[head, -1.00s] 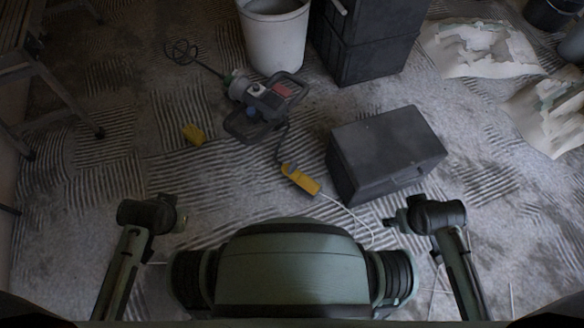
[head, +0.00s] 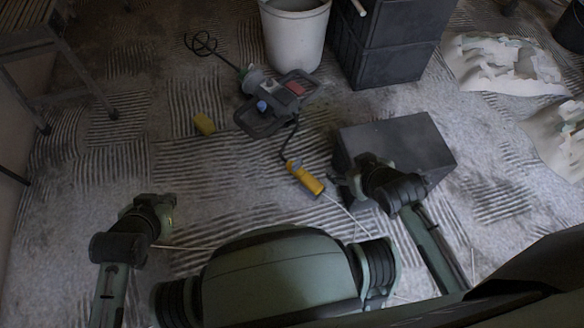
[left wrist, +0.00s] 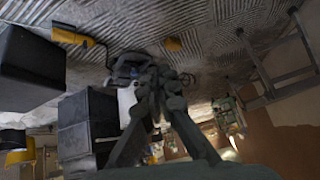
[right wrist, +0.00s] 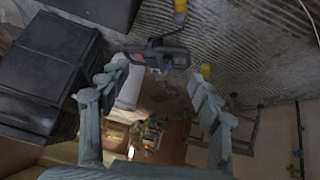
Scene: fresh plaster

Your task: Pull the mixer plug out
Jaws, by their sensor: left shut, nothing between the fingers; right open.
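The mixer (head: 268,104) lies on the floor with its wire whisk (head: 202,43) pointing up-left. Its dark cord runs down to a yellow connector (head: 305,178), where the plug end (head: 290,164) meets it; a pale cable leaves the other end. The connector also shows in the left wrist view (left wrist: 72,36) and at the top of the right wrist view (right wrist: 180,10). My right gripper (head: 346,181) is open and empty, right of the connector and apart from it in the picture. My left gripper (head: 168,203) is shut and empty, well left of the connector.
A dark box (head: 405,142) stands right of the connector, partly behind my right gripper. A white bucket (head: 295,38) and stacked dark crates (head: 390,45) stand at the back. A small yellow block (head: 204,124) lies left of the mixer.

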